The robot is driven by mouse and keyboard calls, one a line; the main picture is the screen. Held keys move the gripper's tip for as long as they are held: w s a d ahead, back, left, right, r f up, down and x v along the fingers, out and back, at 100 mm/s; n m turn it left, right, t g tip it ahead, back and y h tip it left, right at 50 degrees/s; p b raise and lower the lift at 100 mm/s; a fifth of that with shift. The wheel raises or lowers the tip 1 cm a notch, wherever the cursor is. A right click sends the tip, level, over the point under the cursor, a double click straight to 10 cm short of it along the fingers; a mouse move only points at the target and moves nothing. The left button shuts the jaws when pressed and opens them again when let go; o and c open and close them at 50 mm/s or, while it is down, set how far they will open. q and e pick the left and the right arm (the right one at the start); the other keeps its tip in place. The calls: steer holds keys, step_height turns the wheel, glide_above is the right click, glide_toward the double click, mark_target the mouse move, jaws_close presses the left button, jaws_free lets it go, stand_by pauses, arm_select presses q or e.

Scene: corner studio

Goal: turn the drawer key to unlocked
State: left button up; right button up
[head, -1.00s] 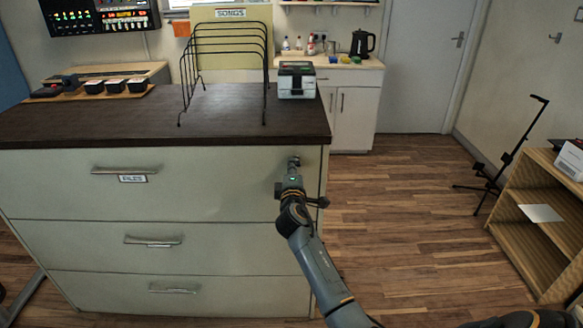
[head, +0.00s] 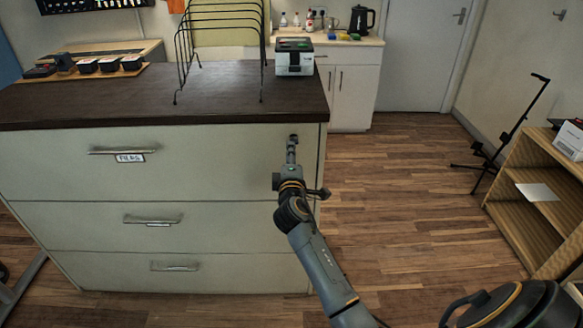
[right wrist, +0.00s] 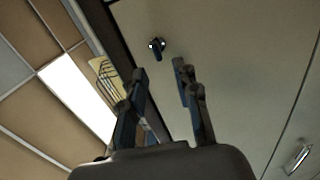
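The drawer key (right wrist: 157,48) is a small dark piece in a bright round lock on the pale cabinet front. In the head view the lock (head: 293,138) is at the top drawer's upper right. My right gripper (right wrist: 158,72) has its two fingers apart, with nothing between them. The key shows just beyond the fingertips, apart from them. In the head view my right gripper (head: 291,152) is just below the lock, its fingers too small to judge. The top drawer (head: 200,170) is closed. My left gripper is in neither view.
A wire rack (head: 220,40) and a small white-and-dark box (head: 294,57) stand on the dark cabinet top (head: 150,95). Wooden shelves (head: 540,200) and a black stand (head: 500,140) are at the right. The floor right of the cabinet is clear.

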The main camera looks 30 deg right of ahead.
steer(key=v, duration=0.6)
steer(key=shift+s, duration=0.35)
steer(key=shift+a, duration=0.15)
steer(key=s+a+f+g+y, duration=0.1)
steer(key=a+f+y, duration=0.15)
steer(key=f, duration=0.85)
steer(key=s+a+f+g+y, duration=0.1)
steer(key=a+f+g+y, duration=0.15)
steer(key=f, duration=0.75)
steer(key=s+a+f+m+g+y, duration=0.15)
steer(key=s+f, duration=0.25)
steer(key=f, duration=0.4)
steer(key=s+a+f+g+y, duration=0.1)
steer(key=s+a+f, duration=0.3)
steer(key=f, duration=0.5)
steer(key=s+a+f+m+g+y, duration=0.1)
steer(key=s+f+m+g, duration=0.1)
steer(key=s+f, duration=0.7)
steer(key=s+a+f+m+g+y, duration=0.1)
steer(key=s+f+m+g, duration=0.15)
steer(key=s+f, duration=0.7)
steer(key=s+f+m+g, duration=0.1)
steer(key=s+f+g, duration=0.1)
steer(key=s, duration=0.9)
steer(key=s+f+m+g, duration=0.1)
steer(key=s+f+m, duration=0.1)
steer(key=s, duration=1)
steer(key=shift+d+g, duration=0.25)
steer(key=shift+g, duration=0.1)
steer(key=shift+w+r, duration=0.1)
